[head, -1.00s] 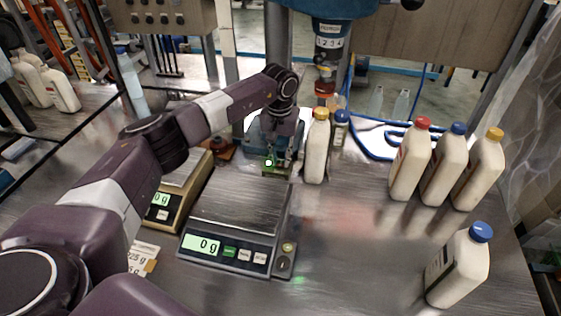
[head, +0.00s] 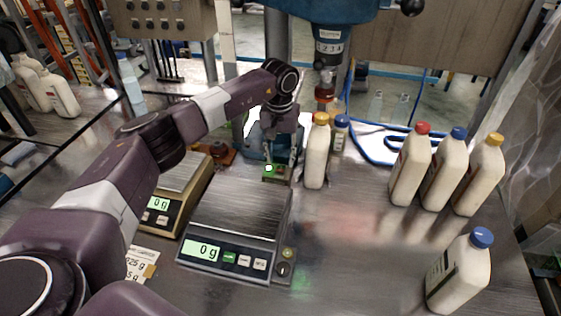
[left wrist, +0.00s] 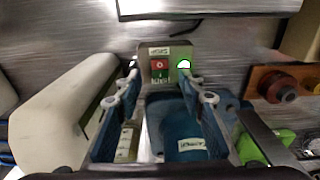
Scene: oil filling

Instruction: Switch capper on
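The capper is the blue machine (head: 340,8) at the top of the head view, with its head hanging above the bench. Its switch box (head: 277,177) stands low on the bench behind the front scale. My left gripper (head: 281,158) is just above and behind the box. In the left wrist view, its fingers (left wrist: 158,84) are apart, with nothing between them. My right gripper is not in view.
A scale (head: 235,215) reading 0 g lies in front of the box, another (head: 180,190) to its left. A white bottle with a yellow cap (head: 316,155) stands close right of the gripper. More bottles (head: 445,165) stand farther right. The bench between is clear.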

